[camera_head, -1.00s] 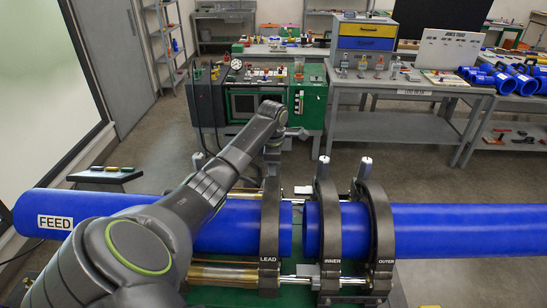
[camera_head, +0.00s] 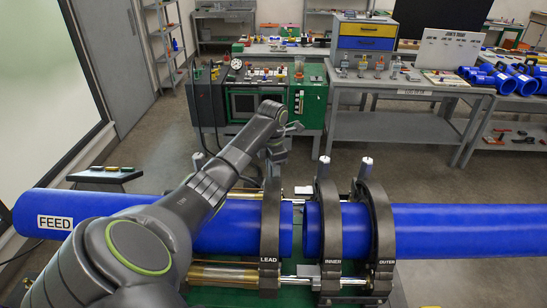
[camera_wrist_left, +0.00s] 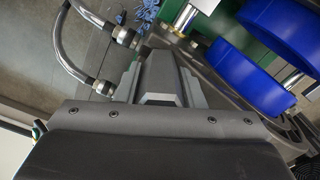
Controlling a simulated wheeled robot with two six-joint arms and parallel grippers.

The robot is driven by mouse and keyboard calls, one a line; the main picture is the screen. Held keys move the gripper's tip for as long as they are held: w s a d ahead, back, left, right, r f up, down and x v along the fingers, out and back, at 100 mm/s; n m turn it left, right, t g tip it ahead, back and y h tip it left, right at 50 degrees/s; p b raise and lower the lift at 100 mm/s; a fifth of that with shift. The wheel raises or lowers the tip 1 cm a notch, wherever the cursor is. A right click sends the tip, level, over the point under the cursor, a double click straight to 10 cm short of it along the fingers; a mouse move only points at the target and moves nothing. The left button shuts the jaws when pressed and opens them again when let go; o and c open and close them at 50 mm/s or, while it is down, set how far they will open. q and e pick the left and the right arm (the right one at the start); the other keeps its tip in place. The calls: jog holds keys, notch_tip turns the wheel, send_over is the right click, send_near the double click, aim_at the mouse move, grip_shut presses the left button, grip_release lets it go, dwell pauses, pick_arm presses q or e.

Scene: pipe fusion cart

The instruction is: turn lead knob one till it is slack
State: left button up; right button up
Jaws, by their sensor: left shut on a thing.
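The lead clamp (camera_head: 269,225), a dark ring labelled LEAD, stands around the blue feed pipe (camera_head: 90,208). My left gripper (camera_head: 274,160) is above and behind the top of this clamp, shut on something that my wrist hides. Its place fits a lead clamp knob, but the knob itself does not show. In the left wrist view the gripper (camera_wrist_left: 165,75) points away over the dark clamp, and its fingertips are hard to make out. The blue pipe ends (camera_wrist_left: 248,78) show to the right there. My right gripper is not in view.
The inner clamp (camera_head: 328,225) and outer clamp (camera_head: 378,230) stand to the right with upright pale knobs. A second blue pipe (camera_head: 470,228) runs through them, with a gap to the feed pipe. A control unit (camera_head: 250,100) and a grey bench (camera_head: 400,125) stand behind.

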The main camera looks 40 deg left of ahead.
pick_arm(q)
jog(key=shift+d+f+n, duration=0.25)
jog(key=shift+n, duration=0.15)
